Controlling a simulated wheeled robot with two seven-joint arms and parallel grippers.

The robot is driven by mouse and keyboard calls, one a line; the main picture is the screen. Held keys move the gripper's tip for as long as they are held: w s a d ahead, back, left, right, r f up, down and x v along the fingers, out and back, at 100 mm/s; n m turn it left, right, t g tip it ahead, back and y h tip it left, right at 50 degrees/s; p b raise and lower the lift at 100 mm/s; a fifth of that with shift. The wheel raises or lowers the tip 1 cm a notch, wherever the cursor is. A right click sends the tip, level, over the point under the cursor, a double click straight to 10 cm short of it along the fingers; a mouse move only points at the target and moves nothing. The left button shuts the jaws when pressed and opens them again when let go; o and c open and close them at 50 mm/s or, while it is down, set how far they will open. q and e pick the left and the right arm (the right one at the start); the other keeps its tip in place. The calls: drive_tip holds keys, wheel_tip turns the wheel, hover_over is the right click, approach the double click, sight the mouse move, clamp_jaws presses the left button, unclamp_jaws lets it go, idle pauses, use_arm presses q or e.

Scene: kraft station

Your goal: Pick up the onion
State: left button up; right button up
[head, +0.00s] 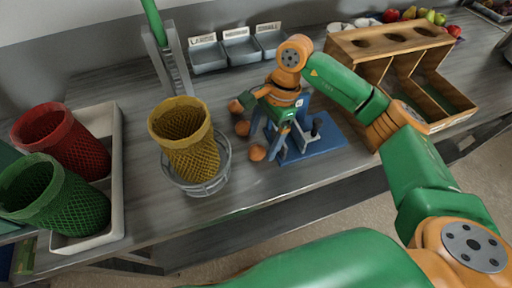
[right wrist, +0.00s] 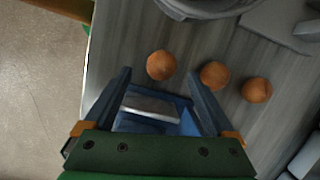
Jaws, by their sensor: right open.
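Three round orange-brown onions lie in a loose row on the grey counter. In the head view they are a far onion (head: 235,106), a middle onion (head: 242,128) and a near onion (head: 257,153). My right gripper (head: 269,136) is just right of them, pointing down, open and empty. In the right wrist view the onions (right wrist: 160,65) (right wrist: 214,75) (right wrist: 256,89) lie beyond the fingertips of the gripper (right wrist: 158,76), the leftmost most nearly in line with the gap. None is between the fingers. My left gripper is not in view.
A blue board (head: 322,148) with a grey device stands close right of the gripper. A yellow mesh basket (head: 186,145) in a wire ring is left of the onions. A wooden divided crate (head: 363,45) stands at right, and small grey bins (head: 240,51) behind.

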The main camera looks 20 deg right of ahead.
sight(259, 145)
drive_tip(key=p+x, duration=0.1)
drive_tip(key=x, duration=0.3)
drive_tip(key=shift+w+a, duration=0.1)
drive_tip(key=shift+w, duration=0.05)
drive_tip(key=shift+r, duration=0.1)
clamp_jaws()
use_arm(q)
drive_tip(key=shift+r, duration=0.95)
